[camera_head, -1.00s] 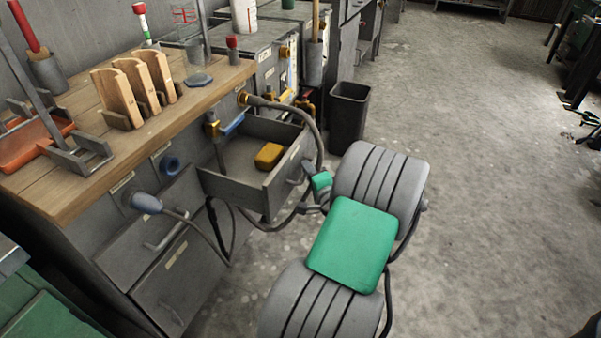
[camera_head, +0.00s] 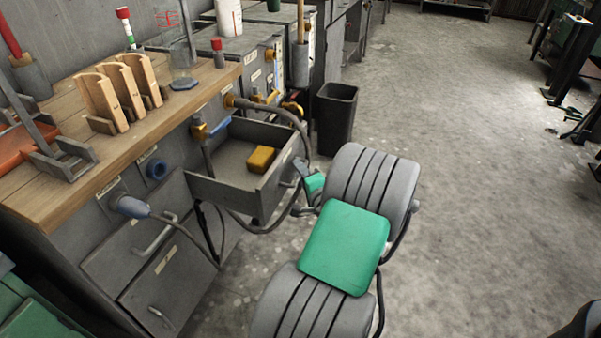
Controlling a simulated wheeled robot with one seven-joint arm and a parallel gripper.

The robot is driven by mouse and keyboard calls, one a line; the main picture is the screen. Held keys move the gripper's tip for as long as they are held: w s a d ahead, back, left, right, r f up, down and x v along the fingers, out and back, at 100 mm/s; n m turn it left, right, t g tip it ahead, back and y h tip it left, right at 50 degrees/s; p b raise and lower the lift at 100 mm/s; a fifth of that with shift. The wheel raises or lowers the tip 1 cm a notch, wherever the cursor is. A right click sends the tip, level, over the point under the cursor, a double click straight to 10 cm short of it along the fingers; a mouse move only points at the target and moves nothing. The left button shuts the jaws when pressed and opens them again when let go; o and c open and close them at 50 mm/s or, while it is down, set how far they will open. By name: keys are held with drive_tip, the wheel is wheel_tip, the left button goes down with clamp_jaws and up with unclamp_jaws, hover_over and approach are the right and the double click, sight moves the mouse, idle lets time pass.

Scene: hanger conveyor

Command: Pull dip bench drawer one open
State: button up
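A grey drawer (camera_head: 225,194) of the wood-topped dip bench (camera_head: 150,112) stands pulled out, with its inside showing. A yellow block (camera_head: 261,159) lies in it. I cannot read the labels to tell which drawer is number one.
Closed drawers (camera_head: 166,275) sit below and left of the open one. Hoses loop around the open drawer. Wooden racks (camera_head: 118,92) and a glass beaker (camera_head: 183,72) stand on the bench. A black bin (camera_head: 338,118) stands behind. The floor (camera_head: 460,180) to the right is clear.

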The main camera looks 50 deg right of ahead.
drive_tip(key=p+v, duration=0.1)
drive_tip(key=v, duration=0.7)
